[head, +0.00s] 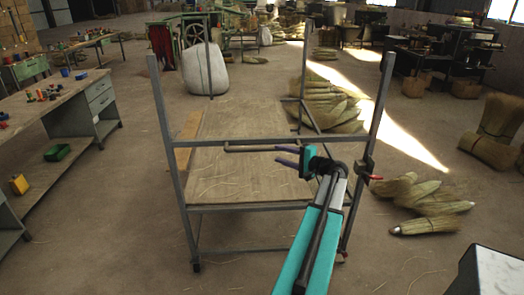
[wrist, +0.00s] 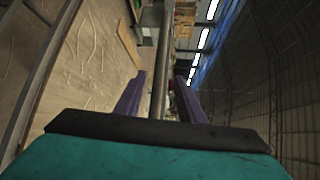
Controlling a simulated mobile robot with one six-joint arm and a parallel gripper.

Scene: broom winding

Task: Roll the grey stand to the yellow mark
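The grey stand (head: 240,207) is an upright metal frame with a wooden deck (head: 240,130), in the middle of the head view. My gripper (head: 279,155), with purple fingers, is at this bar. In the wrist view the bar (wrist: 161,70) passes between the two fingers, with a gap on each side, so my gripper is open around it. An orange-tan strip (head: 184,140) shows beside the stand's left edge; I cannot tell whether it is the yellow mark.
A workbench (head: 60,103) with tools and a green bin (head: 58,152) stands at left. Broom bundles (head: 430,225) lie on the floor at right. A white sack (head: 205,72) stands behind the stand. Bare floor lies between stand and bench.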

